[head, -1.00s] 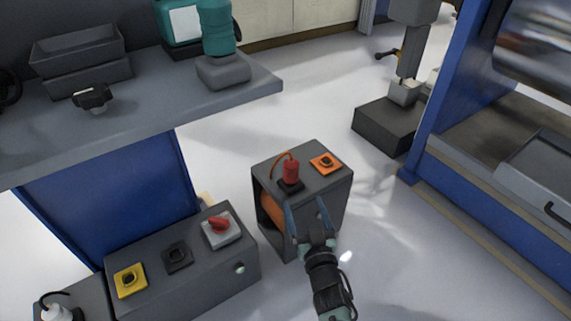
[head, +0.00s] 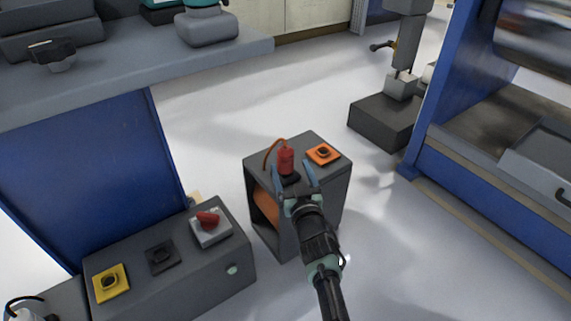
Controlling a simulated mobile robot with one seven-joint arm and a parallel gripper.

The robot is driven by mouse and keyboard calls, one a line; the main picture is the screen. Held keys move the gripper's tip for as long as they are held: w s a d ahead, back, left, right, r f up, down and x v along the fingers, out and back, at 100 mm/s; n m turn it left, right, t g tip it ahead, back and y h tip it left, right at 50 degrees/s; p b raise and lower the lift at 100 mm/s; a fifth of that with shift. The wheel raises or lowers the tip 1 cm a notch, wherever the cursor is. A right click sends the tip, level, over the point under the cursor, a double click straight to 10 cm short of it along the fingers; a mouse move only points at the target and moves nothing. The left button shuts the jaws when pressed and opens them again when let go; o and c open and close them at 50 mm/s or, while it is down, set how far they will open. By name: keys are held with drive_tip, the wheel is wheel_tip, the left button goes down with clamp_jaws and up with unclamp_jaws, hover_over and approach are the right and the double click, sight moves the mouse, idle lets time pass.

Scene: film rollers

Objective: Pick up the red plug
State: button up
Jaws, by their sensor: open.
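The red plug (head: 286,160) stands upright on a dark base on top of the grey box (head: 329,178), with an orange cord curving from it down the box's left side. My gripper (head: 294,176) is open, with its two blue fingers pointing at the plug from the near side. In this view the fingertips overlap the dark base just below the plug. I cannot tell whether they touch anything. Nothing is held between them.
An orange socket (head: 323,154) lies right of the plug on the same box. A low grey console (head: 185,280) with a red switch (head: 208,219), a black socket (head: 163,257) and a yellow socket (head: 111,283) stands at left. A blue machine frame (head: 450,90) is at right. Floor between is clear.

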sight(287, 163)
drive_tip(key=b+x, duration=0.3)
drive_tip(key=shift+w+a+b, duration=0.35)
drive_tip(key=shift+b, duration=0.05)
drive_tip(key=shift+w+a+r, duration=0.1)
drive_tip(key=shift+w+r, duration=0.15)
drive_tip(key=shift+w, duration=0.1)
drive_tip(key=shift+c, duration=0.2)
clamp_jaws()
